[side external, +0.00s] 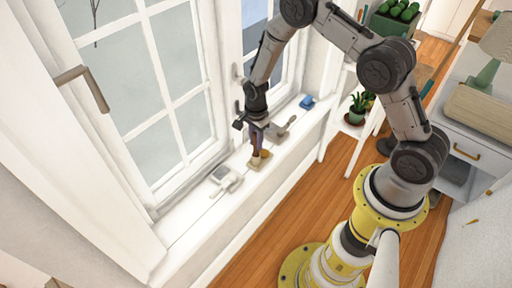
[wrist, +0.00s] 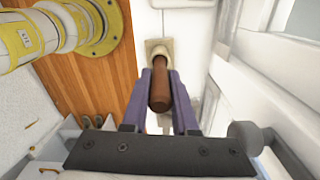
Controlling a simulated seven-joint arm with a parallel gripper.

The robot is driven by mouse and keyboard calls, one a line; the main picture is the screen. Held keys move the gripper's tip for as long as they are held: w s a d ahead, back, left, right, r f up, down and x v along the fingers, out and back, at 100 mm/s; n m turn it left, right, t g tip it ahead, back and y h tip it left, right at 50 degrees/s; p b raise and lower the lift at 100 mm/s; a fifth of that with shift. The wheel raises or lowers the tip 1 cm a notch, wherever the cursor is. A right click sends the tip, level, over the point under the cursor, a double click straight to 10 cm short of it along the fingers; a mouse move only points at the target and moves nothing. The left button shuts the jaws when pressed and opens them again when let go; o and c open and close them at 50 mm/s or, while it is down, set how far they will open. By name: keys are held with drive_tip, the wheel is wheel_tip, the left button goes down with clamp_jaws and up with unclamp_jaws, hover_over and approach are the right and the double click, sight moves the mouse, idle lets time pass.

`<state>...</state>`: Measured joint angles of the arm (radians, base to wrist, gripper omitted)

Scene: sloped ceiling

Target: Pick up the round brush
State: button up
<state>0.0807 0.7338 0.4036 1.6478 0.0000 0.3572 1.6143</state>
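The round brush has a brown wooden handle (wrist: 160,92) and a pale, squarish end (wrist: 158,47) at the far side in the wrist view. In the side view the brush (side external: 257,162) is low on the white windowsill, below my gripper. My gripper (wrist: 164,76) has purple fingers, one on each side of the handle, and both look in contact with it. In the side view my gripper (side external: 258,148) points down over the sill. The fingers hide part of the handle there. I cannot tell whether the brush's lower end rests on the sill.
A pale device (side external: 225,179) lies on the sill to the left. A grey item (side external: 281,129) and a blue object (side external: 307,102) lie to the right. The window (side external: 150,80) and its handle (side external: 82,84) stand close behind. A potted plant (side external: 357,108) is on a shelf at right.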

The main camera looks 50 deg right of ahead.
clamp_jaws()
wheel_tip(320, 180, up, 8)
drive_tip(key=shift+r, duration=0.2)
drive_tip(key=shift+d+r, duration=0.15)
drive_tip(key=shift+r, duration=0.2)
drive_tip(key=d+f, duration=0.4)
drive_tip(key=f, duration=0.3)
drive_tip(key=shift+d+f, duration=0.15)
drive_tip(key=shift+d, duration=0.1)
drive_tip(key=shift+f, duration=0.6)
idle(2.0)
